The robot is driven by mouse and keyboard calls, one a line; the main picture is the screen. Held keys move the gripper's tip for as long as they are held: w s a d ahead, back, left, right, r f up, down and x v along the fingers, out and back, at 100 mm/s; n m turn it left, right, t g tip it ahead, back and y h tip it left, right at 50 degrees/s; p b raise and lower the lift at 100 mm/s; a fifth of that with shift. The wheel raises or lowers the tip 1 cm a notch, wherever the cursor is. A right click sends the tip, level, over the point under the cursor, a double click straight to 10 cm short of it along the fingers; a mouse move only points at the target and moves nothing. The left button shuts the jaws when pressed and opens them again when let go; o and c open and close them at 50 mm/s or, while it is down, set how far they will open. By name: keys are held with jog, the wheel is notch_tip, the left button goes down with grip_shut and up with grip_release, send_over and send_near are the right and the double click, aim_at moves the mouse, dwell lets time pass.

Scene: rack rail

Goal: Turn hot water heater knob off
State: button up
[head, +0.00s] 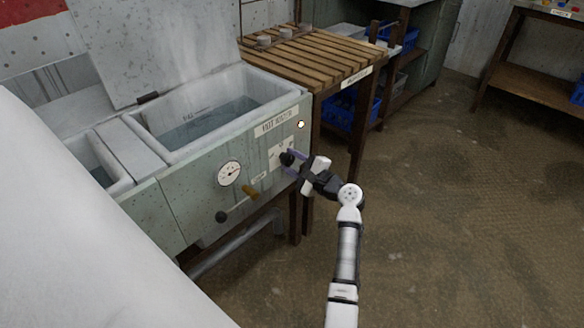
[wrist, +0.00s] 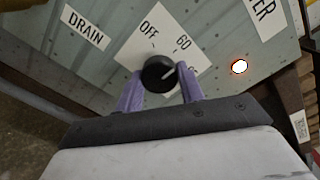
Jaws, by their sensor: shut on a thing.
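The hot water heater (head: 205,165) is a grey-green tank with an open lid and water inside. Its black round knob (head: 287,158) is on the front panel at the right, and shows in the wrist view (wrist: 159,73) on a white plate marked OFF and 60. Part of the dial marking is hidden by a finger.
A lit round lamp (head: 301,125) is above the knob. A slatted wooden table (head: 310,60) adjoins the heater. The floor at the right is clear.

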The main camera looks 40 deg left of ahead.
jog(key=n+b, duration=0.5)
jog(key=n, duration=0.1)
jog(key=shift+f, duration=0.2)
jog(key=n+b, duration=0.3)
jog(key=shift+n, duration=0.4)
jog(key=shift+r+n+b, duration=0.2)
jog(key=shift+n+b, duration=1.1)
jog(key=shift+r, duration=0.1)
jog(key=o, duration=1)
jog(key=shift+d, duration=0.1)
